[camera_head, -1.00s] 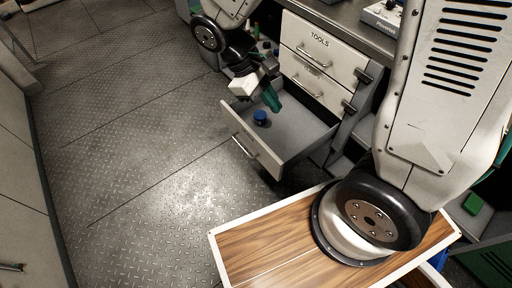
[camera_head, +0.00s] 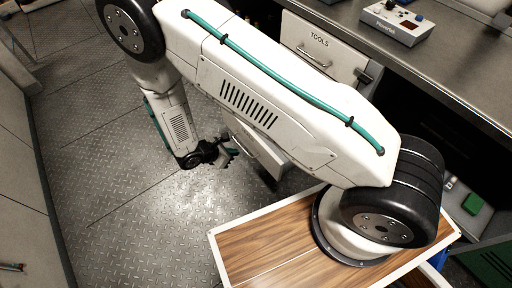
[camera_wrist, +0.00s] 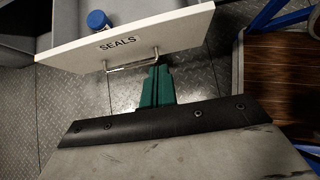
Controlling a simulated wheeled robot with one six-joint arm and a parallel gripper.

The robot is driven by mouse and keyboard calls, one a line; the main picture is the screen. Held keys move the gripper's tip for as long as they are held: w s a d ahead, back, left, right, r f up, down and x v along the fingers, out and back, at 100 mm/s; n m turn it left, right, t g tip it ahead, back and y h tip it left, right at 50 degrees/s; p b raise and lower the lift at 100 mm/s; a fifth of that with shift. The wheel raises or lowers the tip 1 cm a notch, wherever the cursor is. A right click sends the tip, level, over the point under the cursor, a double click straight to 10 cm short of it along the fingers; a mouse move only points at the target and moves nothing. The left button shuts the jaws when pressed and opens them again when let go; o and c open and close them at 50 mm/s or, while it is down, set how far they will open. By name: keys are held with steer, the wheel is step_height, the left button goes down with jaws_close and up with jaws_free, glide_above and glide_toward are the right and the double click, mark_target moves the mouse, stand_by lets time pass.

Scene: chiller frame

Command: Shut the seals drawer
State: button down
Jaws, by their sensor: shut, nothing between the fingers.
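The seals drawer (camera_wrist: 128,38) shows in the wrist view, with its white front, "SEALS" label and metal bar handle (camera_wrist: 130,66). It stands open, and its grey inside shows behind the front. A blue round item (camera_wrist: 97,21) is inside it. My gripper (camera_wrist: 160,70) has its green fingers together, empty, in front of the drawer front near the right end of the handle. I cannot tell whether they touch. In the head view my gripper (camera_head: 232,148) is beside the partly visible drawer front (camera_head: 262,156); my arm hides most of the drawer.
The closed tools drawer (camera_head: 318,42) is above, under a metal worktop (camera_head: 440,65) carrying a grey control box (camera_head: 397,22). The patterned metal floor (camera_head: 90,130) to the left is clear. A green block (camera_head: 473,203) lies at the right.

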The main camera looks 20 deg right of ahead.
glide_toward(262, 147)
steer(key=shift+x, duration=3.15)
steer(key=shift+w+a+f, duration=0.1)
steer(key=shift+f, duration=0.05)
